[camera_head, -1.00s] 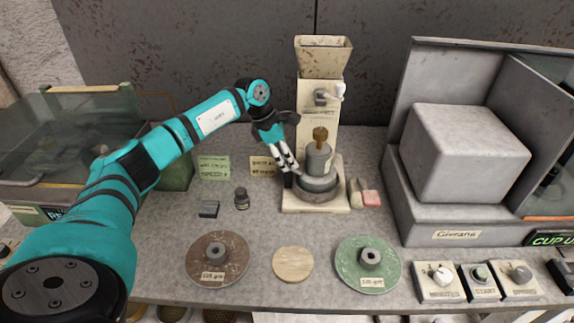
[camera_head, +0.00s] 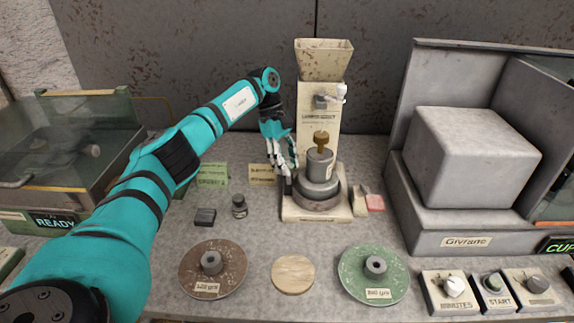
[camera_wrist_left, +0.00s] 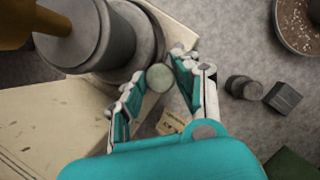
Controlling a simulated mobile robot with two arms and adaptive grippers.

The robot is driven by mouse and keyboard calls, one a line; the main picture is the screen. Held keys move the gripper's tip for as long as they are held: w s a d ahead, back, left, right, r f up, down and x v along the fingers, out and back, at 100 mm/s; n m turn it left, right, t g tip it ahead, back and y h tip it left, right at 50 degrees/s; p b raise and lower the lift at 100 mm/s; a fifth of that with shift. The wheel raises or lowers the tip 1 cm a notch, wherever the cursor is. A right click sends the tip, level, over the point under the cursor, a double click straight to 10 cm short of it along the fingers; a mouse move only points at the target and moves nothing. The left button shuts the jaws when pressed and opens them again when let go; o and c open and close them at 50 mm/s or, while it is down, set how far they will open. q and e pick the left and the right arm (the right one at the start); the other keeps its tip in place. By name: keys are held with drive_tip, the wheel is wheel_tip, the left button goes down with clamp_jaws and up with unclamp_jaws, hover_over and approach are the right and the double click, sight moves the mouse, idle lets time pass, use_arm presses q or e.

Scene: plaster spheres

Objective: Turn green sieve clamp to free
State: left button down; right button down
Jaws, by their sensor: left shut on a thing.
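A grinder-like machine (camera_head: 318,110) with a hopper stands at the back; a grey cylinder (camera_head: 319,165) with a brass knob (camera_head: 321,138) sits on its round base. In the left wrist view, a small round pale green knob (camera_wrist_left: 159,77), seemingly the clamp, projects from the side of that base. My left gripper (camera_head: 288,180) points down at the base's left side, shut on the knob, with a fingertip at each side of it. In the head view the fingers hide the knob. The knob's setting cannot be read. My right gripper is out of view.
A brown disc (camera_head: 232,278), a wooden disc (camera_head: 292,287) and a green disc (camera_head: 352,286) lie in front. A small dark jar (camera_head: 239,206) and a dark block (camera_head: 205,217) stand left of the machine. A grey cabinet (camera_head: 420,225) stands at the right.

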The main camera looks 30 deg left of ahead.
use_arm(q)
drive_tip(key=shift+m, duration=0.4)
drive_tip(key=c, duration=1.3)
unclamp_jaws()
drive_tip(key=shift+o, duration=0.2)
drive_tip(key=shift+r, duration=0.1)
drive_tip(key=v, duration=0.7)
drive_tip(key=shift+w, duration=0.15)
drive_tip(key=shift+r, duration=0.2)
